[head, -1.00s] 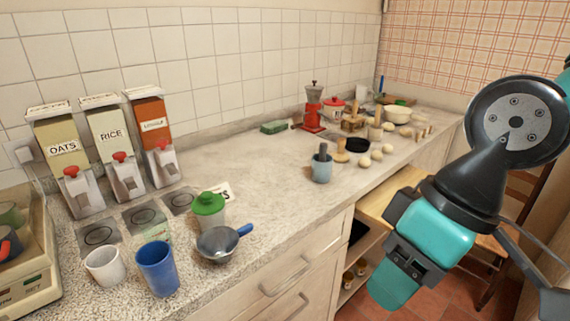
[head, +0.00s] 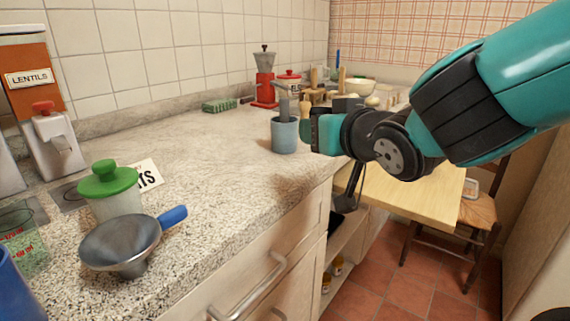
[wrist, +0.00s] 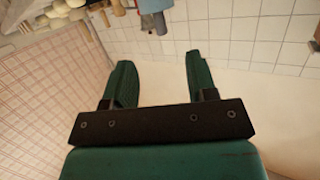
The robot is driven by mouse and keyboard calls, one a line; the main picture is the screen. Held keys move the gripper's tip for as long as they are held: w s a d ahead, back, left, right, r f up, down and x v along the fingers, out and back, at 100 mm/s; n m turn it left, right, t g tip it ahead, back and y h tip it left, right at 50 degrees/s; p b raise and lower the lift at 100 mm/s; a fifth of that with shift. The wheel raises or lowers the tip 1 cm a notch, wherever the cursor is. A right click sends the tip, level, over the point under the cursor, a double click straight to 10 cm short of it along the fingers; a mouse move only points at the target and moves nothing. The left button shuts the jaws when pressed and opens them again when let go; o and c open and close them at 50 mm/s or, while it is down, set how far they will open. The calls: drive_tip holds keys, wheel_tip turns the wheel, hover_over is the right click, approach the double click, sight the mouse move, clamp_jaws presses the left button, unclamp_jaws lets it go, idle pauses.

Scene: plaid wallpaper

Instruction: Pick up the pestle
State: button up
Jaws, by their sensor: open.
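A red grinder (head: 265,80) and a green sponge (head: 219,105) stand behind, near the tiled wall. Wooden items crowd behind my gripper.

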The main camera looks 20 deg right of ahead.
drive_tip(key=t+b, duration=0.2)
drive_tip(key=t, duration=0.1)
drive_tip(key=p, duration=1)
approach(286, 101)
drive_tip(key=w+p, duration=0.2)
drive_tip(key=w, duration=0.1)
drive_tip(key=w+p, duration=0.2)
drive_tip(key=p, duration=0.1)
drive_tip(key=shift+w+a+r, duration=0.15)
drive_tip(key=shift+w+a, duration=0.1)
drive_tip(key=shift+w, duration=0.15)
drive_tip(key=w+p, duration=0.4)
drive_tip(key=shift+a+r+p, duration=0.2)
drive_tip(key=shift+p, duration=0.2)
drive_tip(key=shift+w+f+p, duration=0.25)
drive_tip(key=shift+w+p, duration=0.1)
drive_tip(key=shift+w, duration=0.3)
clamp_jaws()
